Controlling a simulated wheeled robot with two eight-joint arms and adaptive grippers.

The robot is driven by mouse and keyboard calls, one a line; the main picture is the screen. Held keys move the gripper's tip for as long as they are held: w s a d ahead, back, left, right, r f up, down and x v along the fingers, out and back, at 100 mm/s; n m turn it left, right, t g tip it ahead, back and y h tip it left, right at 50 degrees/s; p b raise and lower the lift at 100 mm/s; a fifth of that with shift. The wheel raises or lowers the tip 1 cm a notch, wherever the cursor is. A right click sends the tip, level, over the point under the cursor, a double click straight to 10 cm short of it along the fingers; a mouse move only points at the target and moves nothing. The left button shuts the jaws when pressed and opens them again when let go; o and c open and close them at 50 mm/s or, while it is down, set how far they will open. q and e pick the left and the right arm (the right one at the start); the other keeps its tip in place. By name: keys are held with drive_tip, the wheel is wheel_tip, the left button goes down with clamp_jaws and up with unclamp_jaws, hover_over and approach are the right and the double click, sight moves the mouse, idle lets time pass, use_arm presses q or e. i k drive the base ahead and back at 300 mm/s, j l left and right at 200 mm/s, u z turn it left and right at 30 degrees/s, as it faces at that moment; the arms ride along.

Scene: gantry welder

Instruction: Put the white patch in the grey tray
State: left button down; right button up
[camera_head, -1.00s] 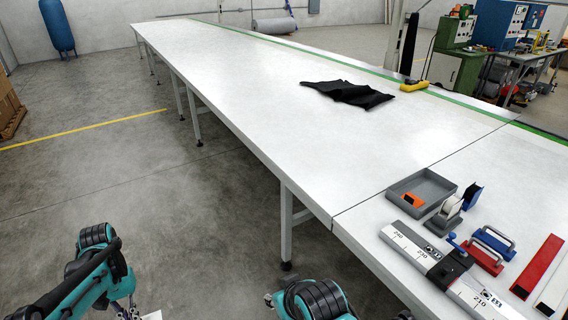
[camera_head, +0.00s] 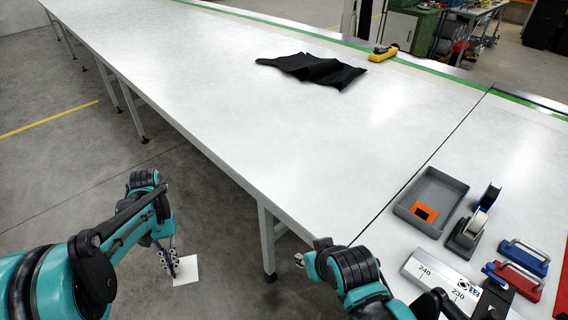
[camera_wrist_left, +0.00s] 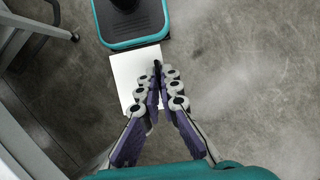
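The white patch (camera_head: 186,271) is a thin flat square at my left gripper (camera_head: 172,262), low in front of the table's near side and over the floor. In the left wrist view the patch (camera_wrist_left: 127,72) lies at the tips of the closed-together fingers (camera_wrist_left: 157,72), which cover its right part. The left gripper looks shut on it. The grey tray (camera_head: 440,187) is on the table at the right, with an orange piece (camera_head: 424,212) in it.
A tape dispenser (camera_head: 467,236), red and blue handled blocks (camera_head: 522,258) and a measuring rail (camera_head: 430,272) crowd the tray's right and near sides. The table edge (camera_head: 225,170) lies between the left gripper and the tray. A black cloth (camera_head: 312,68) lies farther back.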

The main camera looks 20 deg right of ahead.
sight(437, 193)
drive_tip(key=i+z, duration=0.15)
drive_tip(key=z, duration=0.25)
drive_tip(key=i+z, duration=0.2)
drive_tip(key=z, duration=0.2)
drive_tip(key=i+z, duration=0.15)
drive_tip(key=z, duration=0.2)
drive_tip(key=i+j+z, duration=0.1)
drive_tip(key=z, duration=0.3)
